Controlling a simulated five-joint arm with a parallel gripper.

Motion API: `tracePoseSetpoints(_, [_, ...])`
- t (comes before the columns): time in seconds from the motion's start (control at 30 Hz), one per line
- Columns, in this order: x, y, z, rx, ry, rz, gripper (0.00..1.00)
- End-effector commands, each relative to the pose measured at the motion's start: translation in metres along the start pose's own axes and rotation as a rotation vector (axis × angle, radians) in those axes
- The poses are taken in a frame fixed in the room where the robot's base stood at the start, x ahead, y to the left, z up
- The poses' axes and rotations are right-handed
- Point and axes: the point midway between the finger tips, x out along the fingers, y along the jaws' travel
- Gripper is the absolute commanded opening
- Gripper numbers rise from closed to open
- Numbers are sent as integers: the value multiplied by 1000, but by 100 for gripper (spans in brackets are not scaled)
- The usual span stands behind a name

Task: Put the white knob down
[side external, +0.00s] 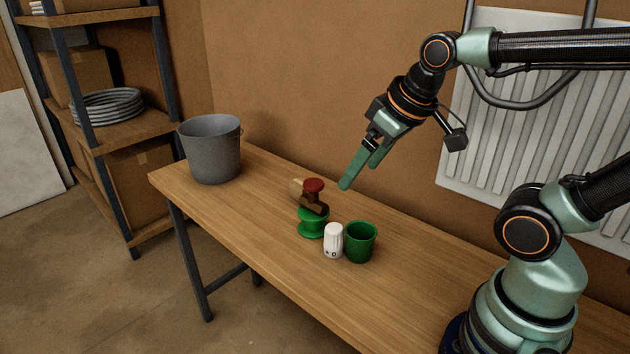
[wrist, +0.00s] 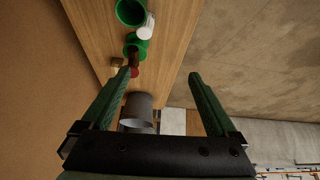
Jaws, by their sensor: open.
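The white knob (side external: 333,241) stands upright on the wooden bench, close beside a green cup (side external: 361,242) on its right. In the wrist view the white knob (wrist: 147,27) shows near the top, next to the green cup (wrist: 130,12). My gripper (side external: 357,174) is open and empty, in the air above the bench, behind and above the knob and clear of it. In the wrist view my gripper (wrist: 160,74) has its two fingers wide apart with nothing held between them.
Left of the knob are a green spool-like piece (side external: 312,224) and a brass-coloured fitting with a red top (side external: 314,187). A grey bucket (side external: 210,150) stands at the bench's far left end. A white radiator (side external: 480,150) is on the wall. The bench front is clear.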

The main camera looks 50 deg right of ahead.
Motion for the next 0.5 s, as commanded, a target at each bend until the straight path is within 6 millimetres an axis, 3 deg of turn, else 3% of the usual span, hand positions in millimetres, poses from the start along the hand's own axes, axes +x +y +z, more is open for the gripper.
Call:
tracePoseSetpoints(0.27, [36, 10, -19, -356, -162, -28, 94])
tracePoseSetpoints(0.5, [86, 21, -29, -727, -306, -123, 94])
